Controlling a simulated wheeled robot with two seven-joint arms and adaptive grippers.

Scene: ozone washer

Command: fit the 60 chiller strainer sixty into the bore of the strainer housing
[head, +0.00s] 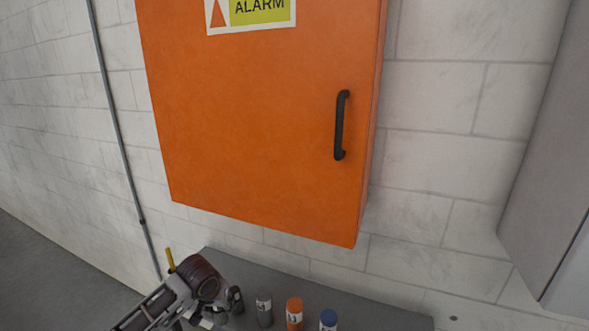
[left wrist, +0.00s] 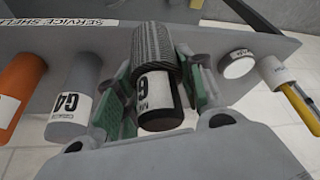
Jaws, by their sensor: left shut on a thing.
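The strainer (left wrist: 156,52) is a dark cylinder with a ribbed body, a white label partly reading 6 and a black end. It sits between the green-padded fingers of my left gripper (left wrist: 160,90), which is shut on it. In the head view my left gripper (head: 222,298) is low at the left, over the grey shelf; I cannot make out the strainer clearly there. I cannot pick out the strainer housing or its bore in either view. My right gripper is not in view.
An orange alarm cabinet (head: 255,120) hangs above; a grey cabinet (head: 545,170) is at right.

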